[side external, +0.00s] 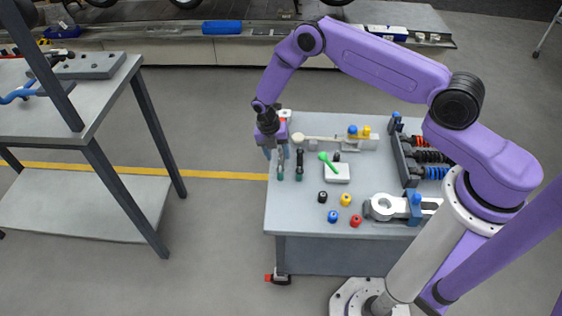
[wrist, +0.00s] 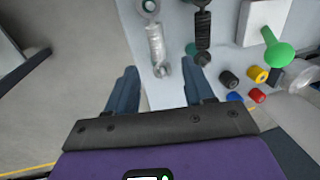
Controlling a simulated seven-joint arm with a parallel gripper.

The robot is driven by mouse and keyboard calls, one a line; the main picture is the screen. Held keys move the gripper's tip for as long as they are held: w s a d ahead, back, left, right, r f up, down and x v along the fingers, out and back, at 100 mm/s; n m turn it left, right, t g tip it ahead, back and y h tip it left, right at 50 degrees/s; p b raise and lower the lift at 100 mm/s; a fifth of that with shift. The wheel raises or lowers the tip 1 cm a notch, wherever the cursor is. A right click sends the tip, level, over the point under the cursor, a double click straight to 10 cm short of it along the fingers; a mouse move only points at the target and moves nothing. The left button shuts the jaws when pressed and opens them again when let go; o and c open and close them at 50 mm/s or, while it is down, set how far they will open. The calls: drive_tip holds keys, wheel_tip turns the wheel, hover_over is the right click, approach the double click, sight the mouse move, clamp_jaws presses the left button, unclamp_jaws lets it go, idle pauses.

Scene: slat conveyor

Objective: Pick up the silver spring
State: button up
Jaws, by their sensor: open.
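The silver spring (wrist: 156,42) lies lengthwise on the grey table in the wrist view, with a round eye end at the top and its lower end between my fingertips. In the side external view the silver spring (side external: 281,163) is at the table's left edge, partly hidden by my gripper. My gripper (wrist: 160,80) is open and empty, with one dark finger on each side of the spring's lower end. In the side view my gripper (side external: 276,152) hangs just over the spring. I cannot tell the height gap. No contact is visible.
A dark spring (wrist: 202,32) lies close to the right of the silver one. A white block (side external: 337,173) with a green knob, several small coloured bushings (side external: 346,199), a metal ring-ended arm (side external: 382,207) and a rack of springs (side external: 411,160) stand further right. Floor lies left of the table.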

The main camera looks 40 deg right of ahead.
sight(280, 162)
drive_tip(key=shift+s+d+f, duration=0.1)
drive_tip(key=shift+d+f, duration=0.05)
drive_tip(key=shift+f, duration=0.85)
drive_tip(key=shift+s+d+f, duration=0.1)
drive_tip(key=shift+d+f, duration=0.05)
drive_tip(key=shift+f, duration=0.8)
clamp_jaws()
drive_tip(key=shift+w+r, duration=0.1)
